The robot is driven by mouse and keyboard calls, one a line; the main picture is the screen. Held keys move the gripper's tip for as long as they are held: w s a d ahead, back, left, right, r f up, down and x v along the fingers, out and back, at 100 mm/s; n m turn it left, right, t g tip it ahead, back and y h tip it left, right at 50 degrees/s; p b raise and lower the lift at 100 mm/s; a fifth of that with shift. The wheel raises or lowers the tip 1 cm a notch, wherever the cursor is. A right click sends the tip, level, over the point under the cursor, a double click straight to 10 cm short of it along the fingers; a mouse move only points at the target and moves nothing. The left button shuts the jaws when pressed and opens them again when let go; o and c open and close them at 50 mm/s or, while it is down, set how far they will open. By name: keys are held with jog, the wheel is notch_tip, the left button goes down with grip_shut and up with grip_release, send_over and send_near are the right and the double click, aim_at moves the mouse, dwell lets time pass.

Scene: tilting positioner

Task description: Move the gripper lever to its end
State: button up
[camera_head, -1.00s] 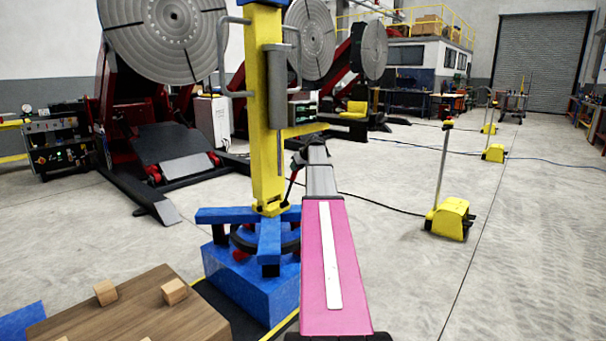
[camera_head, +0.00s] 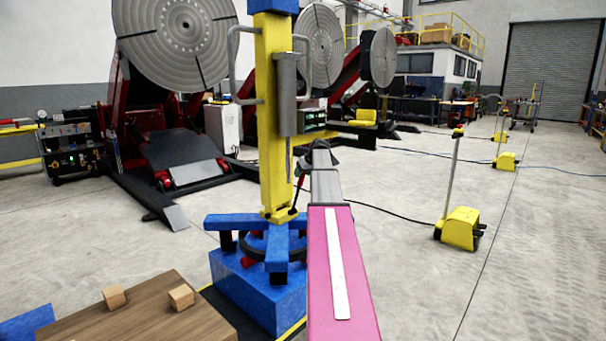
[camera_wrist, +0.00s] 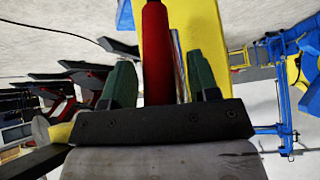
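A lever with a red grip shows in the wrist view (camera_wrist: 158,50), in front of a yellow post. In the head view a small red and black part of it (camera_head: 300,181) shows beside the foot of the yellow column (camera_head: 272,125). My gripper (camera_wrist: 162,85), with two green-padded fingers, is open. The red grip lies between the fingers in the picture, with a narrow gap on each side. I cannot tell how deep it sits or whether it touches the palm. In the head view my arm hides most of the gripper.
The column stands on a blue base (camera_head: 262,292) with blue arms. A wooden table (camera_head: 150,315) with small wooden blocks is at the lower left. A yellow pedal stand (camera_head: 459,229) with a cable is on the right. Large grey disc positioners stand behind. The floor at right is mostly clear.

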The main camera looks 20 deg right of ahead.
jog(key=v, duration=1)
jog(key=shift+s+r, duration=0.25)
jog(key=shift+s, duration=0.05)
jog(key=s+a+f+g, duration=0.1)
jog(key=s+a+f, duration=0.2)
jog(key=a+f, duration=0.5)
jog(key=s+a+f+m+g, duration=0.1)
jog(key=s+a+f, duration=0.3)
jog(key=a+f, duration=0.35)
jog(key=s+a+f+g, duration=0.1)
jog(key=s+a+f, duration=0.2)
jog(key=a+f, duration=0.5)
jog(key=s+a+f+g+h, duration=0.1)
jog(key=s+a+f+g, duration=0.1)
jog(key=s+a+f, duration=0.6)
jog(key=s+a+f+m+g+h, duration=0.1)
jog(key=s+a+f+g, duration=0.1)
jog(key=s+a+f, duration=0.6)
jog(key=s+f, duration=0.1)
jog(key=s, duration=0.6)
jog(key=shift+a+f, duration=0.25)
jog(key=shift+a, duration=0.05)
jog(key=shift+s, duration=0.1)
